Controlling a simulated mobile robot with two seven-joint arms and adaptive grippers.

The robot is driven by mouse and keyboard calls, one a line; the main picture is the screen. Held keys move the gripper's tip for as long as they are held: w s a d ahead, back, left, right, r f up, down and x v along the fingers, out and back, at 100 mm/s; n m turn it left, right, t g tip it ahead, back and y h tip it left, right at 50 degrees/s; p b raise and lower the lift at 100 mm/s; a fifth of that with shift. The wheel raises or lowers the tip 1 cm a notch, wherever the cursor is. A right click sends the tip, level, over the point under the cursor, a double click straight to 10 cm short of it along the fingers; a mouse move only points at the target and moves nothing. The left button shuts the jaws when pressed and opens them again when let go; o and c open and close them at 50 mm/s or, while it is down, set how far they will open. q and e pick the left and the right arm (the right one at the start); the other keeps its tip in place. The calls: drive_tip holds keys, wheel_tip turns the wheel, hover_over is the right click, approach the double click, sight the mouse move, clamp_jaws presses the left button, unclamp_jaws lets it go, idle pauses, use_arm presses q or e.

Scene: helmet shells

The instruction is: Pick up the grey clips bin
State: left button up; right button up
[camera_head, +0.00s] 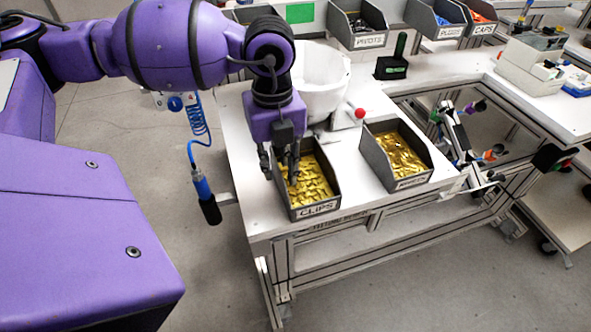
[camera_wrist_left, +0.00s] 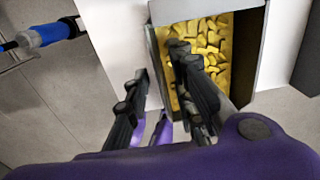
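The grey clips bin (camera_head: 317,209) stands on the white bench with its CLIPS label facing front, full of gold-coloured clips. My left gripper (camera_head: 279,172) is above the bin's left wall, pointing down. It is open, with one finger outside the left wall and the other inside over the clips. In the left wrist view the bin (camera_wrist_left: 250,50) shows the same, with the left wall between the fingers of my gripper (camera_wrist_left: 165,85). Whether the fingers touch the wall is not clear. My right gripper is not in view.
A second grey bin (camera_head: 405,185) of gold parts stands to the right. A blue-handled tool (camera_head: 204,192) hangs on a coiled cord left of the bench.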

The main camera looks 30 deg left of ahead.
use_arm(q)
clamp_jaws()
drive_tip(key=shift+r, duration=0.1)
